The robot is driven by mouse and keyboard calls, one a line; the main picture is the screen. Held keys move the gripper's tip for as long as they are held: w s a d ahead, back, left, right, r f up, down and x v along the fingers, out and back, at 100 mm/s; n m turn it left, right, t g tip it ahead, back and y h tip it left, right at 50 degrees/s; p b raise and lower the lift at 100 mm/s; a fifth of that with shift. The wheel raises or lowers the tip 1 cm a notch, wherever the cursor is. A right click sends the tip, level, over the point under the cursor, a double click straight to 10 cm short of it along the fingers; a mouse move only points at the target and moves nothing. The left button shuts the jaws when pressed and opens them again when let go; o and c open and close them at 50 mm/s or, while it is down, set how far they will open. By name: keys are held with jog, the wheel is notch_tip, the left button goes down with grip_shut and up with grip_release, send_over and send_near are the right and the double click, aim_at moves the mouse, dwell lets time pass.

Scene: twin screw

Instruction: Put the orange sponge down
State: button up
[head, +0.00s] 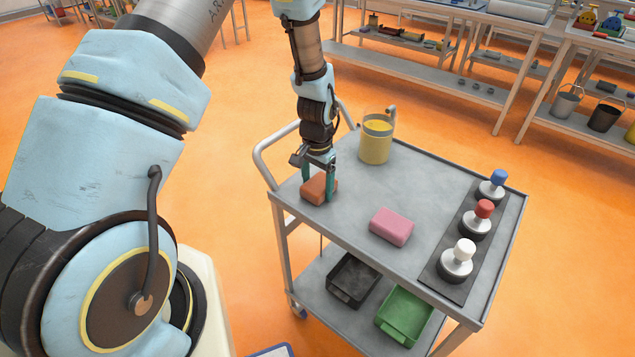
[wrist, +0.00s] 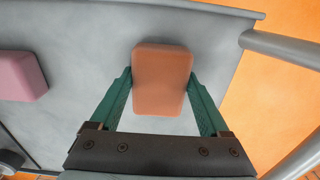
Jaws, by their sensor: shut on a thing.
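The orange sponge (head: 318,188) is at the left end of the cart's grey top (head: 352,185), near the push handle. My gripper (head: 317,190) points down over it with its green fingers on either side, shut on it. In the wrist view the orange sponge (wrist: 162,80) sits between the two fingertips of my gripper (wrist: 161,88), with the grey top right behind it. I cannot tell whether its underside touches the top or is slightly above it.
A pink sponge (head: 391,227) lies to the right on the top. A dark strip with blue, red and white knobs (head: 476,220) is at the right. Bare top lies between. The handle (head: 262,160) rises at the left edge.

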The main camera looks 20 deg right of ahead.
aim_at(318, 184)
jog(key=shift+f, duration=0.15)
jog(key=o, duration=1.3)
notch_tip(318, 184, up, 12)
jog(key=b, duration=0.4)
jog(key=s+a+r+n, duration=0.1)
jog(key=a+r+n, duration=0.1)
jog(key=a, duration=0.8)
jog(key=s+a+r+n+t, duration=0.1)
jog(key=a+r+n, duration=0.2)
jog(key=a, duration=0.7)
jog(key=s+a+r+n, duration=0.2)
jog(key=a+n, duration=0.4)
jog(key=a, duration=0.4)
jog(key=shift+r+t, duration=0.2)
jog(key=shift+t, duration=0.1)
